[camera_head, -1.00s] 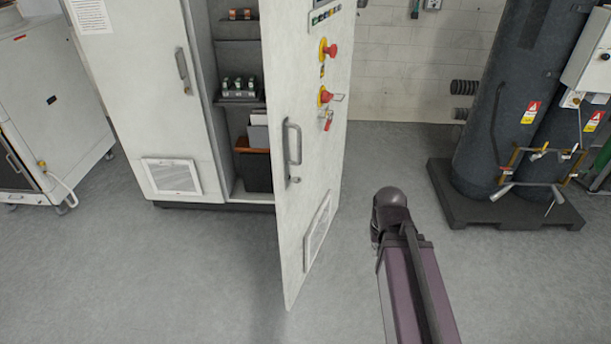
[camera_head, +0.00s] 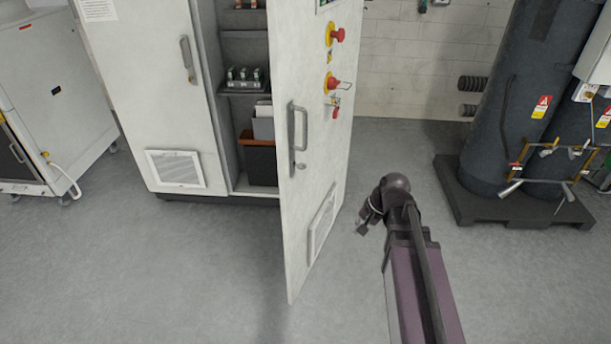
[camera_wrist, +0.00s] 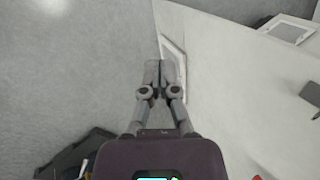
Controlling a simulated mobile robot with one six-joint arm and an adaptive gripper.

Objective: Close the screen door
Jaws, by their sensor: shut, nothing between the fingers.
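The screen door (camera_head: 310,110) is a white cabinet door standing wide open in the head view. It has a grey handle (camera_head: 298,138), red knobs (camera_head: 334,82) and a low vent (camera_head: 322,222). In the wrist view the door face (camera_wrist: 235,75) fills the right side. My gripper (camera_wrist: 163,65) is shut and empty, with its fingers together over the door's lower part and vent in that view. In the head view my gripper (camera_head: 362,228) is small, to the right of the door's lower edge, apparently apart from it. Contact cannot be told from the wrist view.
Dark tanks (camera_head: 500,110) stand on a black pallet (camera_head: 460,195) at the right. A white machine (camera_head: 55,100) is at the left. The floor between door and pallet is clear.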

